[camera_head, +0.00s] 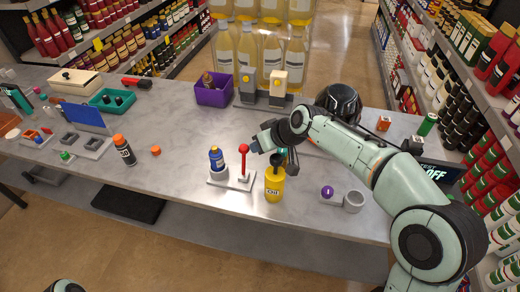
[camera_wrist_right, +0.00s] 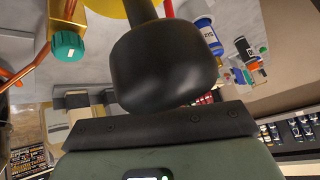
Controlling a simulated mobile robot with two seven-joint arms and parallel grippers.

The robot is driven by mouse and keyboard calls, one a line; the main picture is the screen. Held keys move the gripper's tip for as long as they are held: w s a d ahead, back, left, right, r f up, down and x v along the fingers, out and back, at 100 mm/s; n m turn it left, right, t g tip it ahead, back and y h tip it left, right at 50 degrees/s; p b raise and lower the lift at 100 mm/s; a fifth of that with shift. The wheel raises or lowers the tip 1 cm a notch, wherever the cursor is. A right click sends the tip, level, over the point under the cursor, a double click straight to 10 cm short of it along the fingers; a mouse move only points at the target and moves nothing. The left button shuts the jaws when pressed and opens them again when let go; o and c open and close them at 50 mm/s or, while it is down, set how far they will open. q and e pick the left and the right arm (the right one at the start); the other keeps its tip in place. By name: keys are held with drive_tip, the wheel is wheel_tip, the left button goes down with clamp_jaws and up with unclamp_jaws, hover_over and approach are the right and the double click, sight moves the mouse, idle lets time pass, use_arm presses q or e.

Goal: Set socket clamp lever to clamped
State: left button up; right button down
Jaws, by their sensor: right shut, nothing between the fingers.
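The socket clamp lever (camera_head: 243,163) is a thin upright stem with a red ball knob (camera_head: 244,148), on a pale base plate (camera_head: 220,181). A blue bottle (camera_head: 217,160) stands at the left of this plate; it also shows in the wrist view (camera_wrist_right: 208,36). My right gripper (camera_head: 257,145) is shut and empty, just right of the red knob in the head view. I cannot tell whether it touches the knob. In the wrist view, a large black rounded part covers the middle, and I cannot make out the lever. My left gripper is not in view.
A yellow oil can (camera_head: 274,186) with a black top stands just right of the lever, under my right arm. A purple knob (camera_head: 327,192) and grey ring (camera_head: 353,201) lie further right. A black bottle with orange cap (camera_head: 124,150) stands left.

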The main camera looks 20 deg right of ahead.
drive_tip(key=shift+s+a+r, duration=0.15)
drive_tip(key=shift+s+a, duration=0.05)
drive_tip(key=shift+a, duration=0.05)
drive_tip(key=shift+r+p, duration=0.65)
drive_tip(key=shift+r, duration=0.1)
drive_tip(key=shift+d, duration=0.1)
